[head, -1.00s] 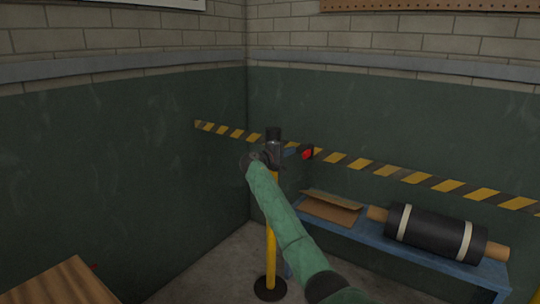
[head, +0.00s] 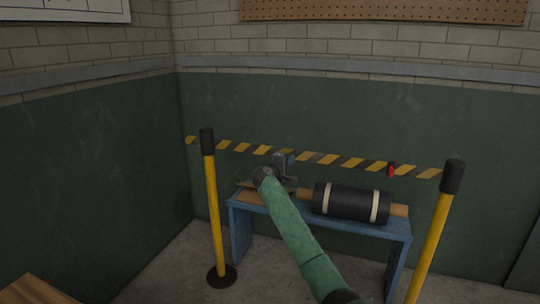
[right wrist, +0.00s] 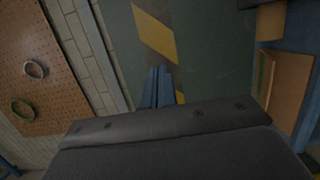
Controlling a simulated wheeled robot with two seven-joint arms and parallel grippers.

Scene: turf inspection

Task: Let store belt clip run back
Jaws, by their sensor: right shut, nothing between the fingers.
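The black-and-yellow striped belt (head: 325,158) runs across the head view, from left of the left post to the top of the right post (head: 453,176). A small red piece (head: 391,170) is on the belt near the right post; I cannot tell if it is the clip. The belt's left end (head: 190,140) shows just left of the left post (head: 207,142). My right gripper (head: 289,157) is shut and empty, overlapping the belt in the head view. In the right wrist view its fingers (right wrist: 155,85) are together, with the belt (right wrist: 154,32) beyond them. My left gripper is out of view.
A blue bench (head: 330,220) by the back wall holds a black roll (head: 345,202) with pale straps and flat cardboard (head: 262,197). A wooden top (head: 35,290) is at the lower left. Bare floor (head: 290,262) lies between the posts.

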